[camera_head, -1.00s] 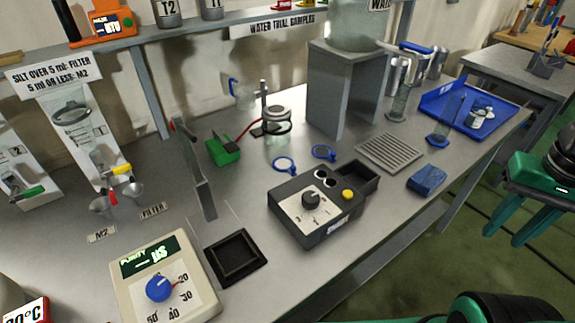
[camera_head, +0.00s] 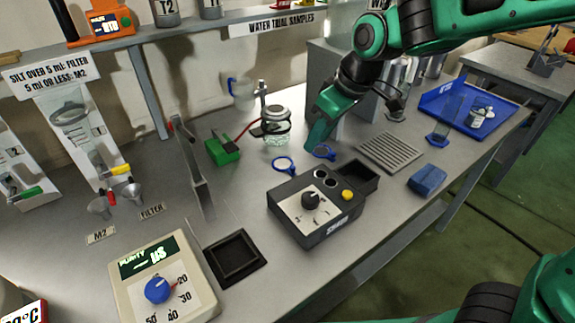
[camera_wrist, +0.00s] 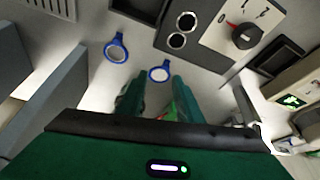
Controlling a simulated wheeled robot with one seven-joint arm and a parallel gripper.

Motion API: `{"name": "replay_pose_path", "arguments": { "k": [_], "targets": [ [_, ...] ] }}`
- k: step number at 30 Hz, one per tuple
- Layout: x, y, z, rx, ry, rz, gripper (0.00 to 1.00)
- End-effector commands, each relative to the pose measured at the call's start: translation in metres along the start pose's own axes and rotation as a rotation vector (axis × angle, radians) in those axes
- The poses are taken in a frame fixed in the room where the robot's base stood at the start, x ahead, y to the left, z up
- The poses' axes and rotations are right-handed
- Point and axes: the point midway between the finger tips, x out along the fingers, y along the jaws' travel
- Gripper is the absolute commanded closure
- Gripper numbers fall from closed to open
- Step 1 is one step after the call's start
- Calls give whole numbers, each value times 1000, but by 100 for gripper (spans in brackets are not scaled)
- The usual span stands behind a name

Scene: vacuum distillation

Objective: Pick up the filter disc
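Two small blue-rimmed discs with handle tabs lie flat on the bench; I cannot tell which is the filter disc. The left disc (camera_head: 284,164) has a pale centre. The right disc (camera_head: 324,152) is close by my gripper (camera_head: 318,142), which partly overlaps it. In the wrist view, one disc (camera_wrist: 159,74) shows between and just beyond the fingertips of my gripper (camera_wrist: 156,92), and the other disc (camera_wrist: 116,51) lies to the left. The fingers are spread with nothing between them; they appear above the bench, not touching either disc.
A black control box (camera_head: 315,215) with a knob stands in front of the discs. A glass vessel (camera_head: 276,127) on a stand and a green block (camera_head: 222,148) are behind left. A grey grate (camera_head: 391,152), blue block (camera_head: 428,180) and blue tray (camera_head: 468,108) are to the right.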

Motion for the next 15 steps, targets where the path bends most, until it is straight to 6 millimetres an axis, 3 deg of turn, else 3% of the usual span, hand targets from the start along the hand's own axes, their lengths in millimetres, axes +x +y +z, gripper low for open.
{"name": "replay_pose_path", "arguments": {
  "k": [4, 15],
  "targets": [
    [9, -12, -14, -50, 12, -12, 68],
    [56, -12, -15, -52, 13, -13, 68]
  ]
}}
